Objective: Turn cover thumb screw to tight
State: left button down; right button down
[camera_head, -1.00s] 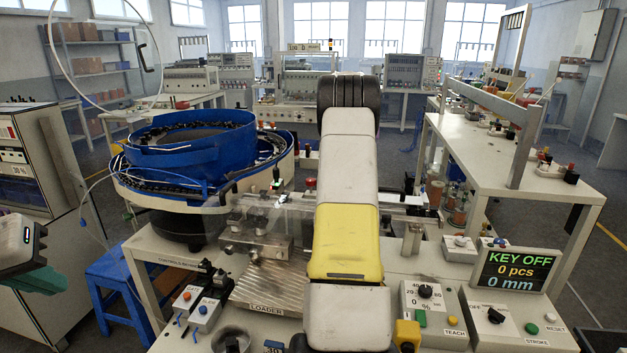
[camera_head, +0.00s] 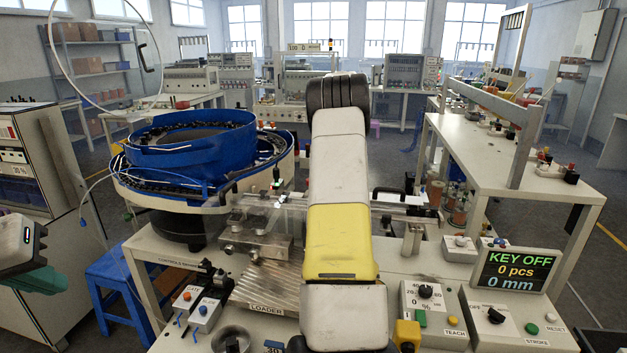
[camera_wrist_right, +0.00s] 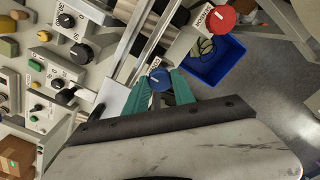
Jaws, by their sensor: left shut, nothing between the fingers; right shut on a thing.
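In the right wrist view a blue round knob with a white line mark (camera_wrist_right: 159,79) sits between the teal fingers of my right gripper (camera_wrist_right: 160,88). The fingers are shut on its sides. I take this knob to be the cover thumb screw; no label on it is readable. In the head view my right arm covers the middle of the machine and hides the right gripper and the knob. My left gripper (camera_head: 38,281) is at the left edge of the head view, shut and empty, away from the machine.
A red knob (camera_wrist_right: 221,19) stands close by in the wrist view, and a blue bin (camera_wrist_right: 215,60) lies below. The blue bowl feeder (camera_head: 190,140) stands left of my right arm. A display (camera_head: 516,270) reads KEY OFF, beside control boxes on the right.

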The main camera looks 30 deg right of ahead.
dwell(0.4)
jog(key=c, duration=1.1)
grip_release()
jog(key=shift+o, duration=0.2)
notch_tip(320, 180, up, 7)
jog(key=shift+d+f, duration=0.1)
jog(key=shift+r, duration=0.45)
